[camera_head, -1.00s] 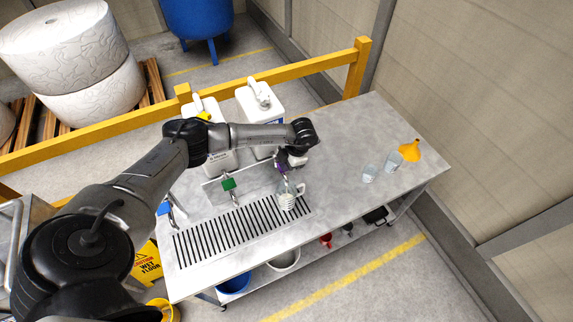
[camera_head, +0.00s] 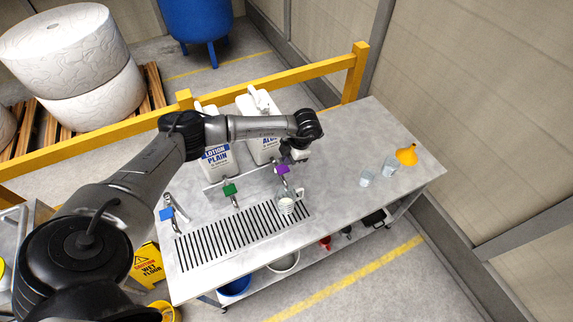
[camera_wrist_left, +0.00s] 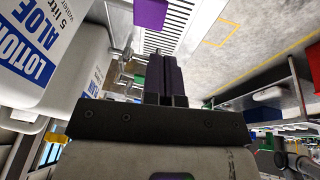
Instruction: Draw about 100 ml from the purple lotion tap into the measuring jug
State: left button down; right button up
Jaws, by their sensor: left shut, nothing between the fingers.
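The purple lotion tap (camera_head: 283,169) is on the dispenser bench, in line with a green and a blue tap. Its purple handle also shows in the left wrist view (camera_wrist_left: 150,13), just beyond my fingertips. The clear measuring jug (camera_head: 288,205) stands upright on the slotted drain grille below the purple tap. Whitish marks or contents show in the jug; I cannot tell a level or whether liquid is running. My left gripper (camera_head: 287,158) is above and behind the purple handle, its fingers (camera_wrist_left: 165,72) shut and empty, apparently apart from it. My right gripper is not seen.
The green tap (camera_head: 230,190) and blue tap (camera_head: 166,214) are to the left. White lotion containers (camera_head: 217,158) stand behind. A yellow rail (camera_head: 300,72) runs behind.

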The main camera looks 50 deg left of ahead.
pick_arm(q)
jog(key=b+v, duration=0.2)
jog(key=v, duration=0.5)
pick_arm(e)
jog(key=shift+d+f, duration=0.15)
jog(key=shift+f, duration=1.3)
pick_arm(q)
jog(key=shift+w, duration=0.1)
